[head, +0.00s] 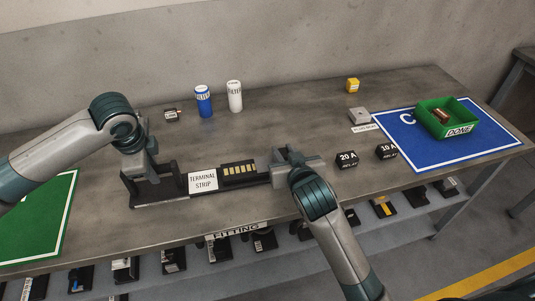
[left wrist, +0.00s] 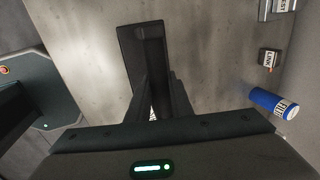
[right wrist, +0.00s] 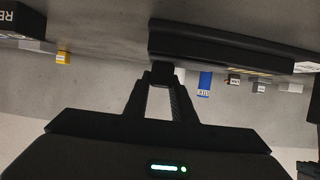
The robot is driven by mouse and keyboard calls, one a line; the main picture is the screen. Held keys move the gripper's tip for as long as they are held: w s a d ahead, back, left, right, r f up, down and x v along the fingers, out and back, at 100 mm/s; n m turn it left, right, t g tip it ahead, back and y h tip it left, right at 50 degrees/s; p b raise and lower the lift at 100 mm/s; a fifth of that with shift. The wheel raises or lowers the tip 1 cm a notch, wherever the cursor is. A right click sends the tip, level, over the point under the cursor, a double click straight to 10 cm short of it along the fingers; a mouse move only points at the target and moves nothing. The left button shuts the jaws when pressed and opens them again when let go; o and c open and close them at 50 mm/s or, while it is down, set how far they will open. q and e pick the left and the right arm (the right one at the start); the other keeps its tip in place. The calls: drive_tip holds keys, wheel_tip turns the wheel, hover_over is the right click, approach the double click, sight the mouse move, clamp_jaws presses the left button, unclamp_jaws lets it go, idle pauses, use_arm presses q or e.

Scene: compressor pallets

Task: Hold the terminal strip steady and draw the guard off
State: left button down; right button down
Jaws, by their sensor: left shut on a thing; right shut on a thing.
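The terminal strip (head: 202,182) is a long dark bar on the bench with a white label and a row of yellow terminals (head: 239,170) showing. My left gripper (head: 137,172) is shut on the strip's dark left end; its fingers (left wrist: 158,95) hide part of it in the left wrist view. My right gripper (head: 285,165) is at the strip's right end, shut on a small dark tab (right wrist: 162,72), which I take to be the guard's. The guard's outline is hard to tell from the dark strip, and the right gripper hides part of that end.
Two relay blocks (head: 347,160) lie right of my right gripper. A blue cylinder (head: 203,101) and a white cylinder (head: 235,96) stand behind. A green bin (head: 448,104) sits on the blue mat (head: 440,154); a green mat (head: 35,220) lies left. Bare bench lies behind the strip.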

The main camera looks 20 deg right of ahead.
drive_tip(key=shift+d+f, duration=0.1)
drive_tip(key=shift+d, duration=0.15)
drive_tip(key=c, duration=1.5)
unclamp_jaws()
drive_tip(key=shift+s, duration=0.1)
drive_tip(key=shift+s+r, duration=0.25)
drive_tip(key=shift+s, duration=0.15)
drive_tip(key=shift+v, duration=3.4)
